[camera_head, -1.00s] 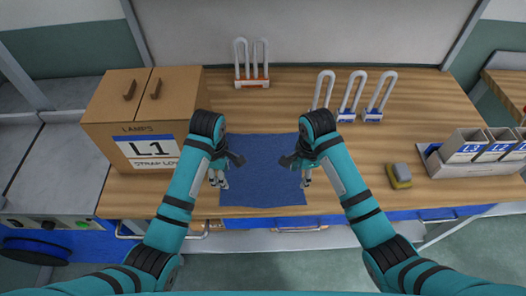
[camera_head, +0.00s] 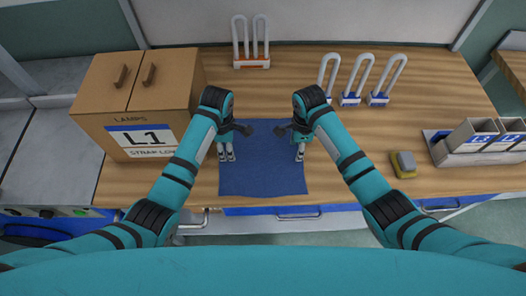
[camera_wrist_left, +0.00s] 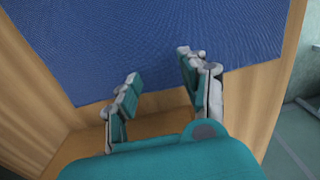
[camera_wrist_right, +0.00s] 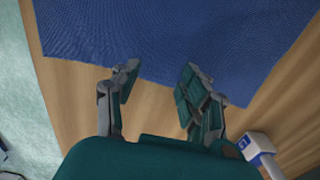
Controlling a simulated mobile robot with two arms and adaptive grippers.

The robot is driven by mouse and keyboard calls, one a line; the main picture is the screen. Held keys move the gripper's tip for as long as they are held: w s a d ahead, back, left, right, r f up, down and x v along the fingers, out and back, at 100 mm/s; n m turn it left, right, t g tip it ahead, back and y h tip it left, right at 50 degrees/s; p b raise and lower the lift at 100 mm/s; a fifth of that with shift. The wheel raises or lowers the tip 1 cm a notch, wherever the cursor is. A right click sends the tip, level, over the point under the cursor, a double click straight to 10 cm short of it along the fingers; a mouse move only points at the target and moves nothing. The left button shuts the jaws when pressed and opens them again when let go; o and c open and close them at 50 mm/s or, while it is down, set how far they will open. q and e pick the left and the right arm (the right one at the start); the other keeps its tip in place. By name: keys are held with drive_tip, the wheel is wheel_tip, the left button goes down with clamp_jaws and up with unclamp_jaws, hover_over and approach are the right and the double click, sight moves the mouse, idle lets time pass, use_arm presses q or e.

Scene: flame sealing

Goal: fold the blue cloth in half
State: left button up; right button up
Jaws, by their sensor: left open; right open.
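The blue cloth (camera_head: 262,175) lies spread on the wooden table, close to its front edge. It fills the upper part of the left wrist view (camera_wrist_left: 150,40) and the right wrist view (camera_wrist_right: 160,30). My left gripper (camera_head: 227,154) is open and empty at the cloth's left edge. In the left wrist view its fingers (camera_wrist_left: 160,67) straddle the cloth's border from above. My right gripper (camera_head: 298,152) is open and empty at the cloth's right edge, and its fingers (camera_wrist_right: 160,68) show near the border. My wrists hide parts of the cloth's far side.
A cardboard box marked L1 (camera_head: 140,110) stands left of the cloth. White U-shaped tubes in holders stand behind (camera_head: 251,45) and behind right (camera_head: 350,85). A yellow-grey block (camera_head: 404,165) and a tray of bins (camera_head: 470,150) are at the right.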

use_arm(q)
drive_tip(key=shift+f, duration=0.2)
use_arm(e)
drive_tip(key=shift+f, duration=0.25)
use_arm(q)
drive_tip(key=shift+s, duration=0.15)
use_arm(e)
drive_tip(key=shift+s, duration=0.15)
use_arm(q)
drive_tip(key=shift+f, duration=0.2)
use_arm(e)
drive_tip(key=shift+f, duration=0.15)
use_arm(q)
drive_tip(key=c, duration=0.9)
use_arm(e)
clamp_jaws()
use_arm(q)
drive_tip(key=shift+s+f, duration=0.1)
clamp_jaws()
use_arm(e)
drive_tip(key=shift+s, duration=0.1)
